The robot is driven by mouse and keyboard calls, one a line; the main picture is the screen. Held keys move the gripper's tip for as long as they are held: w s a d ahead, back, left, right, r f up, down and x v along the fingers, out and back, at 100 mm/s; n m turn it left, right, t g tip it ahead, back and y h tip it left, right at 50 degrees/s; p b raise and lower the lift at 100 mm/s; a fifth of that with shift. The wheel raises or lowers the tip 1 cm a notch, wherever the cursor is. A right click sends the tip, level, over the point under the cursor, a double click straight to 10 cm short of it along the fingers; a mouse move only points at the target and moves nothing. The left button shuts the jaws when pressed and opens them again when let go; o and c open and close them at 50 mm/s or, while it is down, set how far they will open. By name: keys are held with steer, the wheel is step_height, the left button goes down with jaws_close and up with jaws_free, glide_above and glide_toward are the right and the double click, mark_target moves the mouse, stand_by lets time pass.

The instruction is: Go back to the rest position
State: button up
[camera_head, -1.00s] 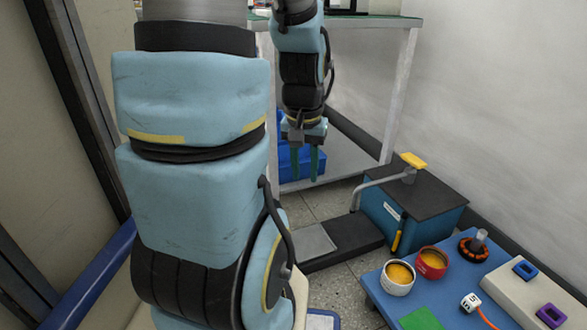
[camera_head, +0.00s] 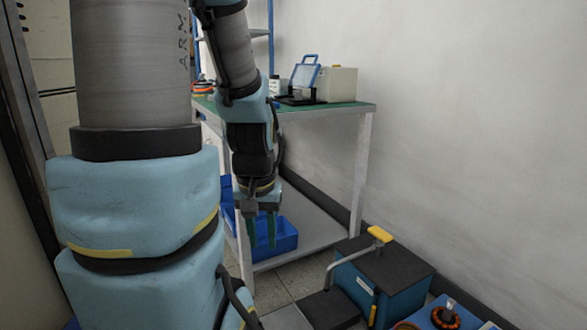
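My gripper (camera_head: 262,232) hangs pointing down in the middle of the head view, in front of the white workbench (camera_head: 362,160) and its lower shelf. Its two green fingers are apart with a gap between them, and nothing shows between them. My arm fills the left of the view, with its upper links in grey and light blue. The arm is folded so that the forearm hangs down from the top.
A blue bin (camera_head: 284,238) sits on the bench's lower shelf behind my gripper. A teal box with a black top (camera_head: 385,275) and yellow-handled lever stands on the floor to the right. A blue table (camera_head: 432,312) with a coil shows at the bottom right.

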step_height(320, 180, up, 30)
steer(key=p, duration=2.7)
